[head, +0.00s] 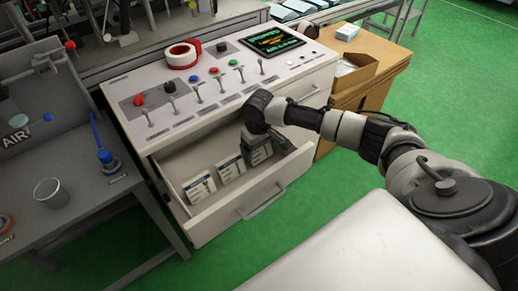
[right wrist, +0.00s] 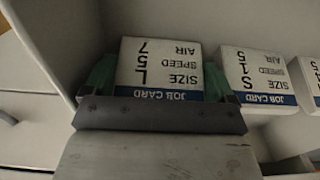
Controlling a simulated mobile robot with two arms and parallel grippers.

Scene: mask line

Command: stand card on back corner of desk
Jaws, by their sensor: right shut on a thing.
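My right gripper (head: 258,150) reaches down into the open drawer (head: 262,192) of the white desk (head: 222,92). In the right wrist view it is shut on a white job card (right wrist: 158,62), with green finger pads at both side edges. Two other cards stand left of the gripper in the head view, one (head: 199,187) and another (head: 230,168). My left gripper is out of view.
The desk top carries levers, coloured buttons, a red-and-white tape roll (head: 183,55) and a dark screen (head: 272,40) near the back right corner. A cardboard box (head: 354,75) sits on a wooden cabinet to the right. A cup (head: 50,192) stands on the left bench.

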